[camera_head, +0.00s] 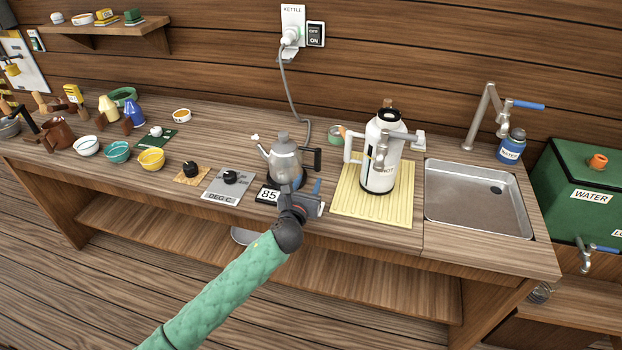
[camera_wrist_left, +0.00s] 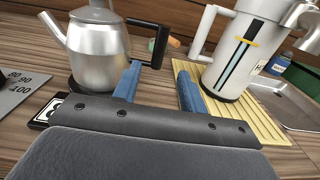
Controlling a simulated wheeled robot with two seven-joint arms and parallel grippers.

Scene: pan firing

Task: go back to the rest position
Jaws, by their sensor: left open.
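My left gripper (camera_head: 304,190) is open and empty at the counter's front edge. Its blue fingers (camera_wrist_left: 158,85) stand apart in the left wrist view, with bare counter between them. The silver kettle (camera_head: 285,163) stands just beyond it, with its black handle to the right; the kettle (camera_wrist_left: 97,55) is ahead and left in the wrist view. The white flask (camera_head: 380,165) stands upright on the yellow ribbed mat (camera_head: 347,205), right of the gripper. The flask (camera_wrist_left: 235,60) is ahead and right in the wrist view. The gripper appears apart from both. My right gripper is out of view.
A display reading 85 (camera_head: 268,194) and a dial plate (camera_head: 228,187) lie left of the kettle. Bowls such as the yellow one (camera_head: 151,160) fill the counter's left. The sink (camera_head: 478,200) and green water tank (camera_head: 580,195) are right. A cord (camera_head: 293,95) hangs behind the kettle.

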